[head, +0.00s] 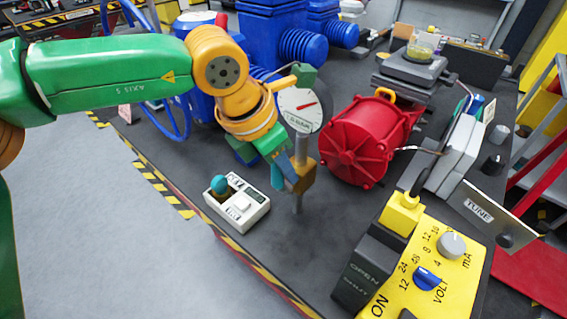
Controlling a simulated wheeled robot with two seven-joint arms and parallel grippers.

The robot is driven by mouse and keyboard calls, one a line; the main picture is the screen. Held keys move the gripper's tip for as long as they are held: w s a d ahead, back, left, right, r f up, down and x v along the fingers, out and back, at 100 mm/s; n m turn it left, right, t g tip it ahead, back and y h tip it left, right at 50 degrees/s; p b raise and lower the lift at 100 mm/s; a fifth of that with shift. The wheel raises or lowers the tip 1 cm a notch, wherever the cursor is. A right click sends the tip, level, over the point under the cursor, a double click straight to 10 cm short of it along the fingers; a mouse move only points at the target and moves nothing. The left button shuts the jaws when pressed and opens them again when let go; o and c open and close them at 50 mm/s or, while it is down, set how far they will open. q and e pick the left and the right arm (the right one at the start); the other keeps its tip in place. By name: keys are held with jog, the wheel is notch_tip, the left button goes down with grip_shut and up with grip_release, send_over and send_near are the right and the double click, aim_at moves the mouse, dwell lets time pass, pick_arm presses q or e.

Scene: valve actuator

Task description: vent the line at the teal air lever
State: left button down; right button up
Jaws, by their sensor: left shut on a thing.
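A small white box (241,207) with dark lettering lies on the dark bench. A lever with a round teal knob (219,186) stands at its left end; the lettering is too small to read surely. My left gripper (292,178) is to the right of this box, apart from the teal knob. It is shut on a brass-coloured block (305,174) on an upright grey rod (302,149). Its fingers partly hide the block. I cannot tell whether the rod's lower end touches the bench. My right gripper is not in view.
A dial gauge (312,111) stands behind the rod, and a red ribbed motor housing (366,143) stands close to its right. A yellow control panel (437,262) with knobs is at front right. Blue machinery (268,34) and a blue handwheel (179,122) are behind. Bare bench lies in front.

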pick_arm(q)
jog(key=shift+s+d+f+m+t+y+b, duration=0.3)
jog(key=shift+d+t+y+b, duration=0.45)
jog(key=shift+b, duration=0.65)
jog(key=shift+s+d+f+m+t+y+b, duration=0.2)
jog(key=shift+s+t+y+b, duration=0.35)
jog(key=shift+y+b, duration=0.65)
jog(key=shift+s+d+f+m+t+y+b, duration=0.25)
jog(key=shift+d+t+y+b, duration=0.4)
jog(key=shift+b, duration=0.95)
